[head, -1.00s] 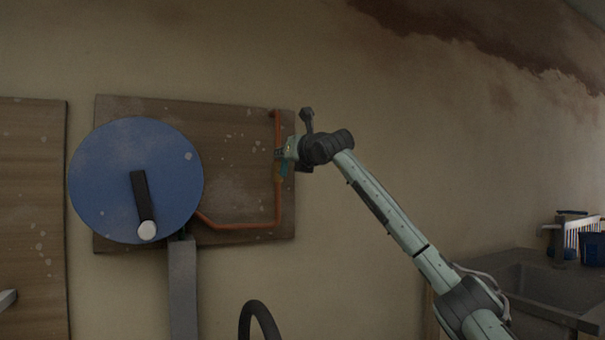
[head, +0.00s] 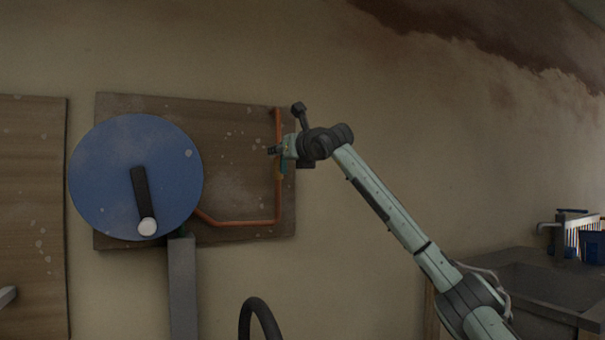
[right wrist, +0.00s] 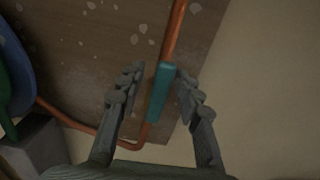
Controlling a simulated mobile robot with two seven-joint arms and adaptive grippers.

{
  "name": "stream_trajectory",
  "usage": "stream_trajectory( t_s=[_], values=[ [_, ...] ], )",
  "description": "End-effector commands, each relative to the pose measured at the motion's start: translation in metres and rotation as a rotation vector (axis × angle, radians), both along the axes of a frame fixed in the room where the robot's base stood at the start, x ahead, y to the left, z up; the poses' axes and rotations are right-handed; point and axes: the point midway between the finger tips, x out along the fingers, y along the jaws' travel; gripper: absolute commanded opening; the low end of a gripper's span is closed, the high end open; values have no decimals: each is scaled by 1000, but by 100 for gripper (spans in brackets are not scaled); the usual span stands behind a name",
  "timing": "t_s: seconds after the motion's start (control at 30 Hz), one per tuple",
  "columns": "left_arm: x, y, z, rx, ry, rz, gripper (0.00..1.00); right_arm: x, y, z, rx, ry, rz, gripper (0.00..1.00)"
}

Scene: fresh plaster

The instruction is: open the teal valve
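The teal valve's handle (right wrist: 160,92) lies along the orange pipe, roughly in line with it. In the head view the handle (head: 282,168) is partly hidden by my right gripper (head: 274,150). In the right wrist view my right gripper (right wrist: 158,82) is open, with one finger on each side of the handle. Gaps show between the handle and both fingers; the right finger is nearer. I cannot tell how deep the handle sits between them. The valve body is hidden. My left gripper is not in view.
The pipe (head: 240,223) runs down a wooden board (head: 235,130) and bends left toward a large blue disc (head: 110,180) with a dark crank. A grey post (head: 182,285) stands below it. A sink (head: 545,295) is at the lower right. The wall right of the board is bare.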

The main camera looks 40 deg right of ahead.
Motion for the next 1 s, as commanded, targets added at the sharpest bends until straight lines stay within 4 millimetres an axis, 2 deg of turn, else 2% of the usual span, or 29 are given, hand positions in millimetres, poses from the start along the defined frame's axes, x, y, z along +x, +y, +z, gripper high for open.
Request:
stream_trajectory(
  t_s=[0.03,0.4,0.8,1.0],
  values=[
    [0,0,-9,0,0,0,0,-7,2,-4,-1,-2,0,34],
    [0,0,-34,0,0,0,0,-50,15,-3,-1,-2,0,34],
    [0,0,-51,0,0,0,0,-95,29,-2,-1,-2,-1,34],
    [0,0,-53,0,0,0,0,-105,32,-1,0,0,-1,34]
  ],
)
